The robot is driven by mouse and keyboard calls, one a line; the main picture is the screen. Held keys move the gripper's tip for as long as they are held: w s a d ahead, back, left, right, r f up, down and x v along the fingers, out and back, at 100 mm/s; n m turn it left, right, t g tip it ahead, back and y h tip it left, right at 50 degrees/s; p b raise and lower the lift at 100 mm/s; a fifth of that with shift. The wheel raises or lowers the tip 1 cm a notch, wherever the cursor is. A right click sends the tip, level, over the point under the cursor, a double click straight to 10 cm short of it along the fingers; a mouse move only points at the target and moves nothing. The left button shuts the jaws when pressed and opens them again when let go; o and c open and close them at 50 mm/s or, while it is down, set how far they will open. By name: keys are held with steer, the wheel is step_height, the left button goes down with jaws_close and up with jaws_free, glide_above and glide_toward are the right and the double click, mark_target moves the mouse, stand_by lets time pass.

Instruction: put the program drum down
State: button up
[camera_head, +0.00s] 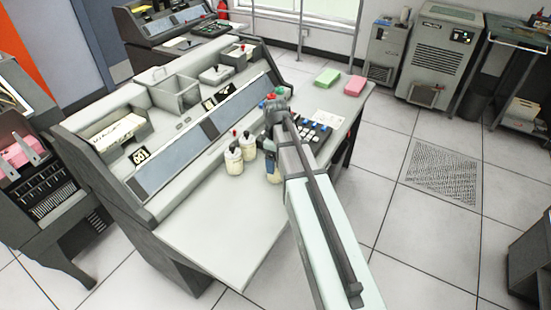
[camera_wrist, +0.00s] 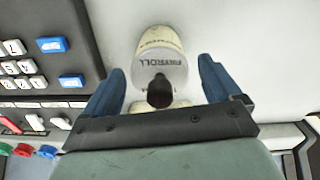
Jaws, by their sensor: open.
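A cream program drum (camera_wrist: 160,62) labelled PAYROLL, with a dark knob, is between and ahead of my gripper's fingertips in the wrist view. My gripper (camera_wrist: 160,82) is open, with its blue fingers apart on either side of the drum's near end. In the head view a drum (camera_head: 273,170) stands on the grey-white desktop (camera_head: 215,235) under my gripper (camera_head: 271,148), partly hidden by my arm. Two similar drums with knobs, a front one (camera_head: 233,161) and a rear one (camera_head: 247,147), stand upright just to its left.
A keypad (camera_head: 312,131) with blue keys lies right of my gripper. Green (camera_head: 327,77) and pink (camera_head: 355,86) card stacks and a paper sheet (camera_head: 327,117) lie farther back. A sloped console panel (camera_head: 185,150) rises behind the drums. The front desktop is clear.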

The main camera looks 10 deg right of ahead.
steer(key=shift+r, duration=0.15)
step_height(320, 180, up, 12)
steer(key=shift+r, duration=0.1)
stand_by(0.6)
stand_by(1.3)
